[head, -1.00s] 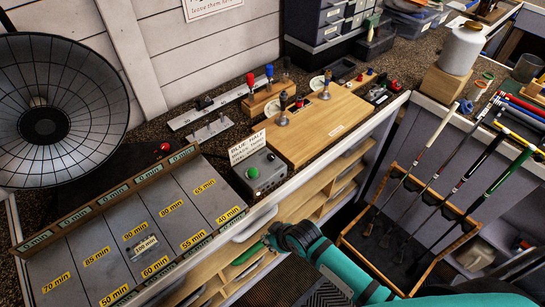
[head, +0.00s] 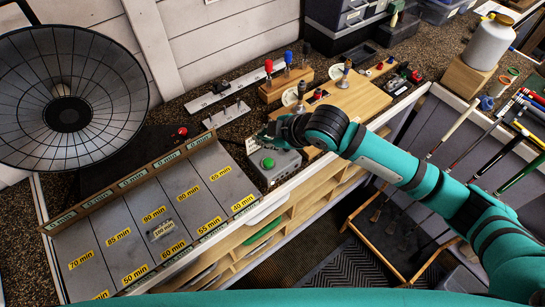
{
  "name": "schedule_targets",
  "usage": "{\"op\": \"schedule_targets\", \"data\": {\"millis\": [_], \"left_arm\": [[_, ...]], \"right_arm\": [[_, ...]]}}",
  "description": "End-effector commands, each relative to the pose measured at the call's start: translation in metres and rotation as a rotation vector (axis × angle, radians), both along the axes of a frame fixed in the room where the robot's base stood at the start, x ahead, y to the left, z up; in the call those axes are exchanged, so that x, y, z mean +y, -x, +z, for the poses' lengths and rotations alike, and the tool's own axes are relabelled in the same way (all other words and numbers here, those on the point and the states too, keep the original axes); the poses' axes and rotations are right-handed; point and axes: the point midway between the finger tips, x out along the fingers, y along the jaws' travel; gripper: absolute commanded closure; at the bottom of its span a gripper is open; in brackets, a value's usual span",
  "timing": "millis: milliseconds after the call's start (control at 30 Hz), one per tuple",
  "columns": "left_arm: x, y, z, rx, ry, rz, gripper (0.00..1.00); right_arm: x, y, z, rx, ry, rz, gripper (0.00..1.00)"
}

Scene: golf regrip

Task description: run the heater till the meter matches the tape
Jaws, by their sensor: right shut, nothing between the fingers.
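A round dish heater (head: 70,97) with a dark centre faces out at the left. A red button (head: 182,131) sits at its lower right. A grey box (head: 277,170) with a green button (head: 268,162) stands on the bench. My right gripper (head: 258,139) is shut and empty just behind and above the green button; I cannot tell if it touches the box. It hides the box's sign. A slanted grey board (head: 100,235) carries yellow minute tapes, including 60 min (head: 173,249). A small grey piece (head: 160,230) lies on it, its marking too small to read surely. My left gripper is out of view.
A wooden board with knobs (head: 355,103) lies behind my right arm. Red and blue handled tools (head: 287,75) stand in a wooden block. A white jar (head: 488,42) is at the back right. A club rack (head: 385,215) stands below my right arm.

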Motion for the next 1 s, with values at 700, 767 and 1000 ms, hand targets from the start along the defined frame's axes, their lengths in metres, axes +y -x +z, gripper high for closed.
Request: {"op": "schedule_targets", "data": {"millis": [700,767,1000], "left_arm": [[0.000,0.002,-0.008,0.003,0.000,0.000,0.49],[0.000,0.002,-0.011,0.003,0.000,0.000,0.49],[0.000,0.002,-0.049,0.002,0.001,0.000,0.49]], "right_arm": [[-0.001,-0.002,-0.012,-0.009,0.010,0.013,1.00],[-0.001,-0.002,-0.018,-0.008,0.011,0.013,1.00],[-0.001,-0.002,-0.054,-0.010,0.011,0.013,1.00]]}}
